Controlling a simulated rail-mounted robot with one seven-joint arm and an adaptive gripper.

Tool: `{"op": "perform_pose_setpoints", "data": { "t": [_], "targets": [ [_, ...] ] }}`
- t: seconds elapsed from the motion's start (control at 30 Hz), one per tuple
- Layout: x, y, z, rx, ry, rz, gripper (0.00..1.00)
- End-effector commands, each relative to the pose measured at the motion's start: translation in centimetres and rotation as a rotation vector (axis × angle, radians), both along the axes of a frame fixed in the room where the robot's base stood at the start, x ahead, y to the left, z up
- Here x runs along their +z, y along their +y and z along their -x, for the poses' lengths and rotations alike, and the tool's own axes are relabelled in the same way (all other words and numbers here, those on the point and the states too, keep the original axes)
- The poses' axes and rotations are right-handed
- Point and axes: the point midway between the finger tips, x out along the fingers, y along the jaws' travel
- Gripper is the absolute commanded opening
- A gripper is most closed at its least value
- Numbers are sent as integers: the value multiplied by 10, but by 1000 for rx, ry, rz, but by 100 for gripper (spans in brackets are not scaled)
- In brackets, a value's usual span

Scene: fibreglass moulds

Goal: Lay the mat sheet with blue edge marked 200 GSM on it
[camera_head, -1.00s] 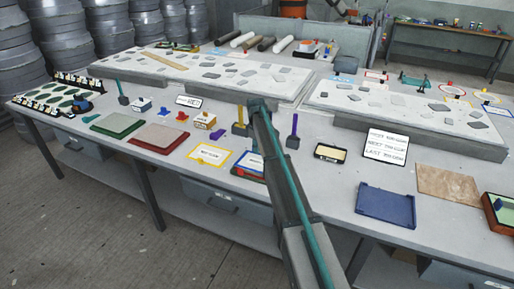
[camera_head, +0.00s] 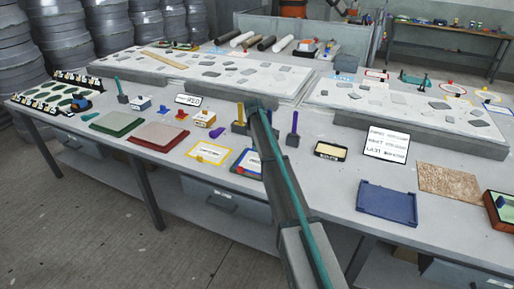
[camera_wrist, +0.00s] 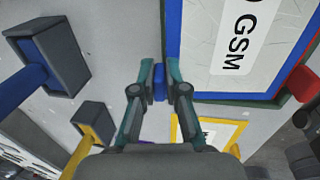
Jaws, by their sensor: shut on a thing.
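The blue-edged mat sheet (camera_wrist: 190,45) fills the upper right of the wrist view. Its white label reads "GSM" with part of a zero; the rest is cut off. My gripper (camera_wrist: 159,82) has teal fingers shut on a small blue tab at the sheet's near edge. Green edging and a red tab (camera_wrist: 301,82) show beyond and under the sheet. In the head view the blue-edged sheet (camera_head: 248,162) is seen beside my arm, which hides part of it and the gripper. I cannot tell whether the sheet is lifted.
A yellow-edged sheet (camera_head: 210,153) lies close by on the left. Posts on dark blocks, one yellow (camera_head: 240,114) and one purple (camera_head: 294,123), stand behind. A blue tray (camera_head: 386,205) and a brown board (camera_head: 448,181) lie to the right. Stone-strewn slabs (camera_head: 205,68) line the back.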

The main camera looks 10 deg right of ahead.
Motion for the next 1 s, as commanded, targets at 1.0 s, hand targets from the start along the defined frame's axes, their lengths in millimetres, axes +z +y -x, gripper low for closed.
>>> {"op": "perform_pose_setpoints", "data": {
  "t": [1.0],
  "targets": [
    [11, 3, 4, 0, 1, 1, 0]
  ]
}}
